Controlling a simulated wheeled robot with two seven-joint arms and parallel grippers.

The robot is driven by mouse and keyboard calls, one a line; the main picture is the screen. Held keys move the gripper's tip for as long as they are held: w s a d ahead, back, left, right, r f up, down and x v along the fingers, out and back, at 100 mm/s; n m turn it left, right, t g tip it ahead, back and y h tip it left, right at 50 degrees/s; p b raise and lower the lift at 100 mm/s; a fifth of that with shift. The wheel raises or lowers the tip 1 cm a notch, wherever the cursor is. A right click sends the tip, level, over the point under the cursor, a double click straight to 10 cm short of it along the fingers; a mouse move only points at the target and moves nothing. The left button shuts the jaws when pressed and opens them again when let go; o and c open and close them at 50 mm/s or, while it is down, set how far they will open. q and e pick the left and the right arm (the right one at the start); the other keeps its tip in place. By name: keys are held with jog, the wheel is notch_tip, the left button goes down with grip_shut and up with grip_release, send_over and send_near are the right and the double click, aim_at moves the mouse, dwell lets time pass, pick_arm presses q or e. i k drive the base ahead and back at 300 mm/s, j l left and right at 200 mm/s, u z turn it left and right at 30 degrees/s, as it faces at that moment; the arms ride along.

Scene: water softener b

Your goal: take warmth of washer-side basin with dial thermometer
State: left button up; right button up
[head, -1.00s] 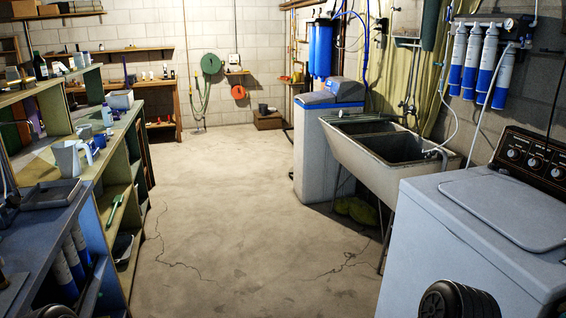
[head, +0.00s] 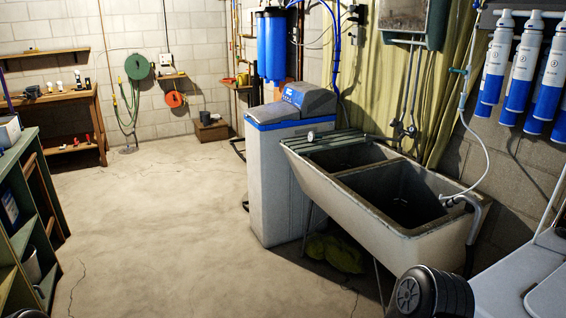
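A twin-basin concrete laundry sink stands right of centre in the head view. Its washer-side basin (head: 388,188) is the nearer one, with a dark inside; I cannot tell how much water it holds. A hose end hangs over this basin's right rim. A small round dial, seemingly the dial thermometer (head: 311,136), sits at the sink's far left corner by a ribbed board (head: 345,140) lying over the far basin. Its reading is too small to make out. Neither of my grippers is in view; a dark part of my own arm shows at the bottom.
The washer (head: 520,285) is at the lower right, close to the sink's near end. A white and blue softener cabinet (head: 270,185) stands against the sink's far side. Green shelving (head: 30,220) lines the left. The concrete floor (head: 165,235) between is clear.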

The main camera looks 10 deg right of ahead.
aim_at(310, 136)
jog(key=i+z, duration=0.2)
jog(key=i, duration=0.35)
jog(key=i+j+z, duration=0.15)
jog(key=i, duration=0.35)
jog(key=i+z, duration=0.4)
jog(key=i+j+z, duration=0.1)
jog(key=z, duration=0.3)
jog(key=i+j+z, duration=0.2)
jog(key=i+z, duration=0.2)
jog(key=i+j+z, duration=0.2)
jog(key=z, duration=0.2)
jog(key=j+u, duration=0.1)
jog(key=u, duration=1.15)
jog(key=z, duration=0.6)
jog(key=i+j+z, duration=0.15)
jog(key=j+z, duration=0.6)
jog(key=i+j+z, duration=0.1)
jog(key=j+z, duration=0.35)
jog(key=j, duration=1.1)
jog(key=k, duration=0.05)
